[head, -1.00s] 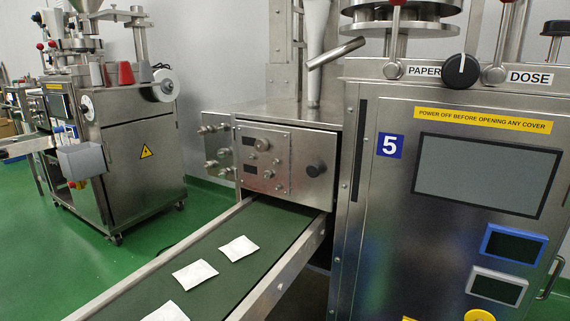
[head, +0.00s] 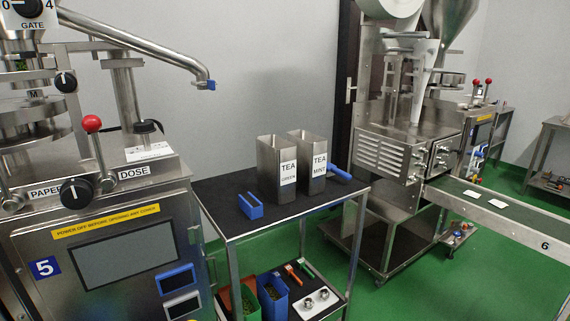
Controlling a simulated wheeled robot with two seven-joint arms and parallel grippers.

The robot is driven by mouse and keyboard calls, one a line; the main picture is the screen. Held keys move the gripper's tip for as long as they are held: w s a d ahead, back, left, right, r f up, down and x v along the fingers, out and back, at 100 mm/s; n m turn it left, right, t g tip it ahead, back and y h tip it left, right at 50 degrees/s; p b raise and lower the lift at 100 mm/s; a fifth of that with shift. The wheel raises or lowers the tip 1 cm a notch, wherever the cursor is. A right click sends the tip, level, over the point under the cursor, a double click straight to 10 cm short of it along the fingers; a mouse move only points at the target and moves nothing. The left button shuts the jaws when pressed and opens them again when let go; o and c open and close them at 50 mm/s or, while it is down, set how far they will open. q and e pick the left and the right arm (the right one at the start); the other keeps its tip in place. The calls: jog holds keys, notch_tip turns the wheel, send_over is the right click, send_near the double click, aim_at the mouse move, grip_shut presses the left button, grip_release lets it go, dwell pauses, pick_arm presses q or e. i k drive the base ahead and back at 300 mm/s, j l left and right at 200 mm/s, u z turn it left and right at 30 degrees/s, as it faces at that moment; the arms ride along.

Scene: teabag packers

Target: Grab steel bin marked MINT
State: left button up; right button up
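The steel bin labelled TEA MINT (head: 313,150) stands upright on the dark top of a small metal cart (head: 222,206), in the middle of the head view. It is open-topped, with a white label on its front. A matching steel bin labelled TEA, with smaller print that looks like GREEN (head: 272,165), stands just to its left, close beside it. Neither of my grippers shows in the head view.
A blue holder (head: 250,206) sits at the cart's left, and a blue-handled item (head: 340,174) lies right of the MINT bin. Machine 5 (head: 100,255) stands left; machine 6's conveyor (head: 510,222) is right. Green floor (head: 345,262) lies between.

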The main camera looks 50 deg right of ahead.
aim_at(312, 148)
jog(key=z, duration=1.85)
